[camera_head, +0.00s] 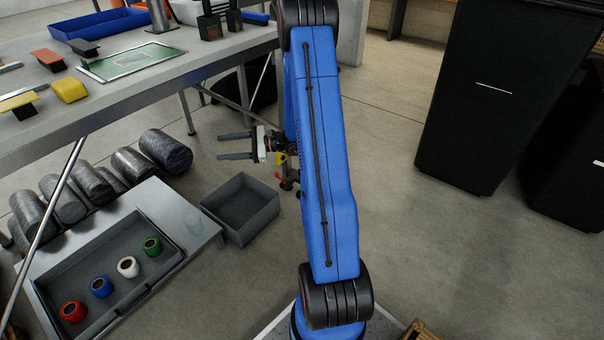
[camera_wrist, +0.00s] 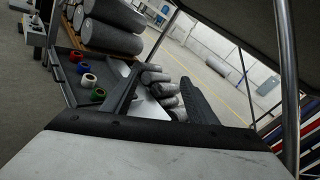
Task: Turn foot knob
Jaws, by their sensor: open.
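My gripper (camera_head: 221,146) is open and empty, its two dark fingers pointing left in the head view, below the workbench edge and above the floor. Its fingers also show in the wrist view (camera_wrist: 161,74), spread apart, with nothing between them in contact. I cannot make out a foot knob with certainty in either view. The workbench's slim metal legs show, but their feet are small, hidden or out of frame. A grey open bin (camera_head: 240,208) sits on the floor below my gripper.
A low table's grey tray (camera_head: 172,262) holds red (camera_head: 73,311), blue (camera_head: 101,287), white (camera_head: 128,267) and green (camera_head: 152,245) rings. Dark cylinders (camera_head: 165,150) lie behind it. The workbench (camera_head: 150,82) overhangs at upper left.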

